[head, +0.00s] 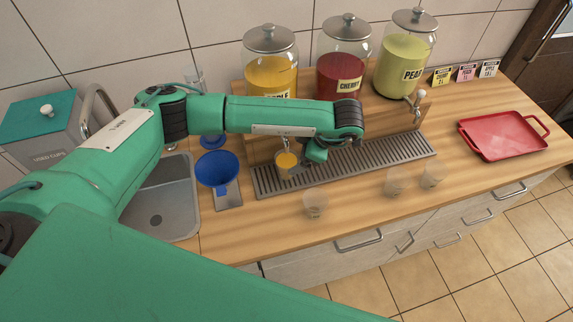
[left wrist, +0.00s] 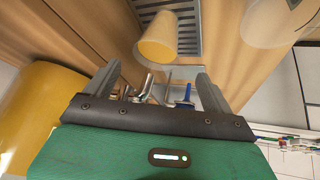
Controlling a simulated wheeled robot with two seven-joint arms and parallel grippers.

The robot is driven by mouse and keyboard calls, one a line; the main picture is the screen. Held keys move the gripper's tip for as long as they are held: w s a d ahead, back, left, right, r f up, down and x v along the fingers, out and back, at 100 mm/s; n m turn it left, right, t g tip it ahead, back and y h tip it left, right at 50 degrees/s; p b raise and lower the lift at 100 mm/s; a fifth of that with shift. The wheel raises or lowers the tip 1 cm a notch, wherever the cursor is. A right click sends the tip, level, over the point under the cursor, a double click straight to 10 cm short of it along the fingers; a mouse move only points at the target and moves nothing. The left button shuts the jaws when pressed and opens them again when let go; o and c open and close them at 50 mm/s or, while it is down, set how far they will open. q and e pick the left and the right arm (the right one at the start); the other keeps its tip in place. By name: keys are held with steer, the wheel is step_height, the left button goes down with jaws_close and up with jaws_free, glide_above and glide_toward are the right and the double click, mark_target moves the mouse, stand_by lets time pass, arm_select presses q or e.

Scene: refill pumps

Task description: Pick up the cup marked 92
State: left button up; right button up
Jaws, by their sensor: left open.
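A small cup of yellow-orange liquid (head: 287,161) stands on the drip tray (head: 350,166) in front of the yellow jar. It also shows in the left wrist view (left wrist: 158,42), ahead of my fingertips. Clear, empty-looking cups stand on the counter: one (head: 315,206) in front of the tray, and two to the right (head: 396,182) (head: 432,176). I cannot read 92 on any cup. My left gripper (head: 307,153) is beside the filled cup, partly hidden by its own arm; in the left wrist view its fingers (left wrist: 157,68) are apart with nothing held. My right gripper is not in view.
Jars of yellow (head: 270,75), red (head: 343,70) and green (head: 404,62) liquid stand behind the tray. A blue funnel (head: 218,172) and sink (head: 165,205) lie left. A red tray (head: 502,135) lies right. The counter between the right cups and red tray is clear.

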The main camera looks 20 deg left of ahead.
mark_target(290, 158)
arm_select(q)
steer(key=shift+w+a+f+p, duration=0.1)
steer(key=shift+a+f+p, duration=0.3)
steer(key=shift+f, duration=0.1)
steer(key=p+x, duration=0.3)
steer(key=shift+w+a+f, duration=0.1)
steer(key=shift+w+f, duration=0.2)
steer(key=shift+f, duration=0.05)
steer(key=shift+a+f, duration=0.2)
steer(key=shift+f, duration=0.3)
steer(key=c, duration=1.5)
steer(key=shift+c, duration=0.2)
steer(key=shift+w, duration=0.1)
